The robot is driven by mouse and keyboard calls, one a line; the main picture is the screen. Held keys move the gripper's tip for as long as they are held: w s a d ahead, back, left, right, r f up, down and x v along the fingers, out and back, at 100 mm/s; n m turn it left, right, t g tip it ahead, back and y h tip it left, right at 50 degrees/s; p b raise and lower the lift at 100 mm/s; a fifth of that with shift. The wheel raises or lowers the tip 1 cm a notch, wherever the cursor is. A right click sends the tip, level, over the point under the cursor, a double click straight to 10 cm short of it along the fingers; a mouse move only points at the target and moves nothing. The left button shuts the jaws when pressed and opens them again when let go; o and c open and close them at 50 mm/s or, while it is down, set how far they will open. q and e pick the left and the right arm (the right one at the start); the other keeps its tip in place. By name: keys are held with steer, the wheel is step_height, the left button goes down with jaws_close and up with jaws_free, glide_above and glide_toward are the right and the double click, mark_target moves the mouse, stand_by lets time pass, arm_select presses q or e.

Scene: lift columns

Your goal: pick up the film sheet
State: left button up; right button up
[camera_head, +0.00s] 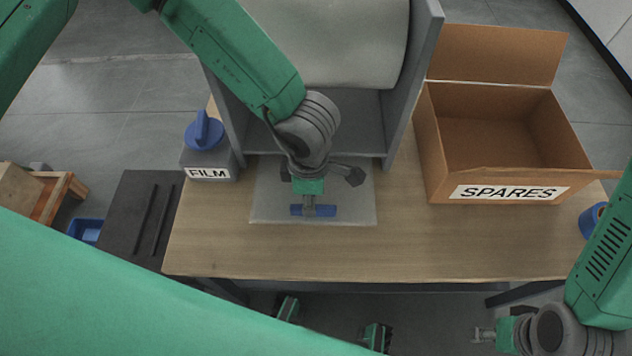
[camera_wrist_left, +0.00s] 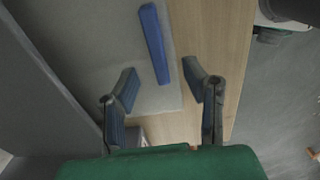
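A flat pale grey sheet (camera_head: 352,207) lies on the wooden table; I cannot tell whether it is the film sheet or a mat under it. A blue bar (camera_head: 327,211) lies on it, and the left wrist view also shows this bar (camera_wrist_left: 153,42) on the grey surface. My left gripper (camera_head: 308,202) is above the bar and hides part of it. In the left wrist view my left gripper (camera_wrist_left: 160,73) is open, with the bar's near end appearing between its fingers. My right gripper (camera_head: 484,334) is off the table's front right corner; its finger opening is too small to tell.
A grey box labelled FILM (camera_head: 208,166) with a blue knob stands at the table's left. An open cardboard box labelled SPARES (camera_head: 480,190) is at the right. A grey upright frame (camera_head: 412,80) rises behind the sheet. The table's front strip (camera_head: 400,262) is clear.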

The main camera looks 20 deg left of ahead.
arm_select(q)
steer(key=shift+f, duration=0.45)
steer(key=f, duration=0.3)
steer(key=f+b, duration=0.1)
steer(key=shift+w+a+f, duration=0.15)
steer(key=shift+a+f, duration=0.2)
steer(key=shift+a, duration=0.05)
steer(key=shift+d, duration=0.15)
steer(key=shift+c, duration=1.2)
steer(key=shift+d+r, duration=0.1)
steer(key=shift+d, duration=0.05)
jaws_close()
